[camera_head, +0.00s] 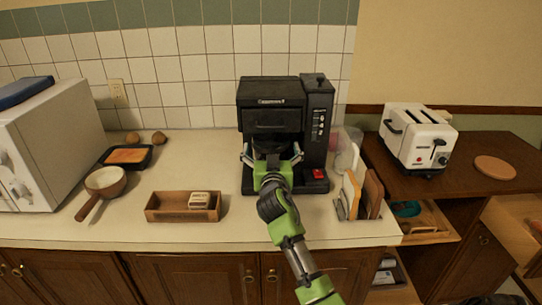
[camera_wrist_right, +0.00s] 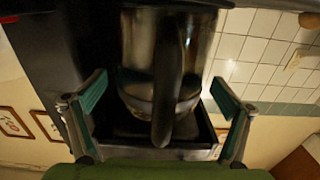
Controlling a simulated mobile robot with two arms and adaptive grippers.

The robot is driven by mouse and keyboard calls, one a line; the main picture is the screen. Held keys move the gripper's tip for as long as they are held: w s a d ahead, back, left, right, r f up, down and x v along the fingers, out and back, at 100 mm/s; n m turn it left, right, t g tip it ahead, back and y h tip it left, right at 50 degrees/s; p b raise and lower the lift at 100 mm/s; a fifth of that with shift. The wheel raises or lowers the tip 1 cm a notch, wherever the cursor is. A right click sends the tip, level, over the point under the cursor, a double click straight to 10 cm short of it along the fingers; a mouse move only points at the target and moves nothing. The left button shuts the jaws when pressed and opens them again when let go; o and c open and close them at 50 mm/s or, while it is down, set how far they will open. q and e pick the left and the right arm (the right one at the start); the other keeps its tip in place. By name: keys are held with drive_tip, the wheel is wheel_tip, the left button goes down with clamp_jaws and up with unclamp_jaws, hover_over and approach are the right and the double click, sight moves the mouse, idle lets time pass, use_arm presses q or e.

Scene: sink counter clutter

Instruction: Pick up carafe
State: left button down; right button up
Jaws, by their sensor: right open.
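The carafe (camera_wrist_right: 140,45) sits inside the black coffee maker (camera_head: 270,97) on the counter. In the right wrist view it has a shiny body and a dark handle (camera_wrist_right: 166,100) that points at the camera. In the head view my gripper hides most of the carafe. My right gripper (camera_head: 272,152) is open in front of the coffee maker. In the wrist view its two fingers (camera_wrist_right: 159,80) stand apart on either side of the handle, and I see no contact. My left gripper is not in view.
A wooden box (camera_head: 158,213) holding a light block and a brown-handled pan (camera_head: 104,182) stand to the left. Upright boards (camera_head: 373,190) stand close on the right. A white toaster (camera_head: 418,140) is on the side cabinet. The counter's front strip is mostly clear.

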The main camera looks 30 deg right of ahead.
drive_tip(key=shift+w+d, duration=0.25)
drive_tip(key=shift+w, duration=0.15)
drive_tip(key=c, duration=1.6)
drive_tip(key=shift+r, duration=0.1)
